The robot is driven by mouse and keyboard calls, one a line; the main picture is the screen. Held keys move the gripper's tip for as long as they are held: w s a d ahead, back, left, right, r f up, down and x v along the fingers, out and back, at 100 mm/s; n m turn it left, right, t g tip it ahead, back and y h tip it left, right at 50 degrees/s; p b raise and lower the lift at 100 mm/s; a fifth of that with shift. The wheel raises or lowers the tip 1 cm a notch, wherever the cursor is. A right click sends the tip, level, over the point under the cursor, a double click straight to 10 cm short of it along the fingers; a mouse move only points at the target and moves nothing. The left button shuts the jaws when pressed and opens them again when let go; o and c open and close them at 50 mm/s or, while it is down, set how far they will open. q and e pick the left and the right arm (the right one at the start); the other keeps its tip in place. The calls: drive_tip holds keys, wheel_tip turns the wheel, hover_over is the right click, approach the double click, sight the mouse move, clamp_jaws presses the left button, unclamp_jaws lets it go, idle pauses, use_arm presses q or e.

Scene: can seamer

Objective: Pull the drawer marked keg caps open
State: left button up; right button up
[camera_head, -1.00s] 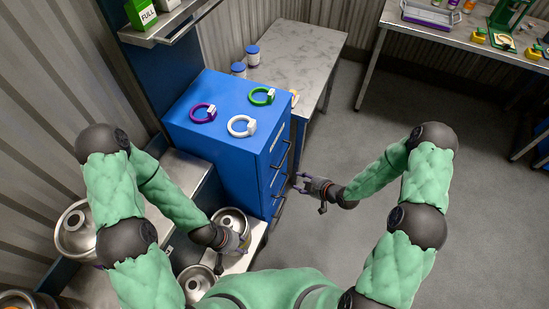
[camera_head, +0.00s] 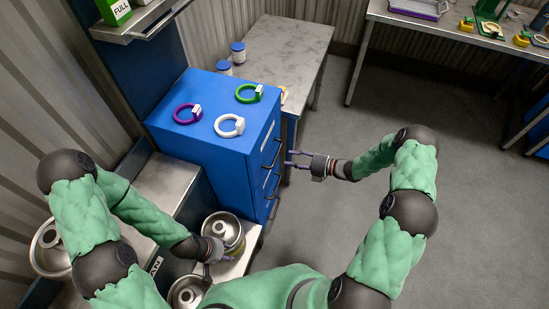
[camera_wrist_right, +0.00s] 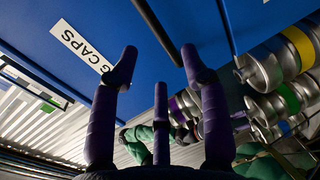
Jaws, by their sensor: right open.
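The blue drawer cabinet (camera_head: 222,148) stands left of my right gripper, its dark bar handles (camera_head: 271,154) on the right-hand face. Its drawers look closed. In the right wrist view, a white label (camera_wrist_right: 80,44) reading "G CAPS", partly hidden by a finger, sits on a blue drawer front (camera_wrist_right: 60,75). A dark handle bar (camera_wrist_right: 155,28) lies just beyond the fingertips. My right gripper (camera_head: 289,158) is open and empty in front of the upper handles; its fingers also show in the wrist view (camera_wrist_right: 158,62). My left gripper (camera_head: 230,252) is beside a steel keg; its fingers are unclear.
Purple (camera_head: 187,114), green (camera_head: 249,94) and white (camera_head: 229,126) rings lie on the cabinet top. A steel keg (camera_head: 222,228) stands near its lower front. A metal table (camera_head: 285,50) is behind. Floor to the right is clear.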

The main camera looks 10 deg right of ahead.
sight(276, 157)
drive_tip(key=b+x, duration=0.1)
drive_tip(key=x, duration=0.6)
drive_tip(key=shift+w+a+f, duration=0.1)
drive_tip(key=shift+w+a, duration=0.1)
drive_tip(key=shift+a, duration=0.05)
clamp_jaws()
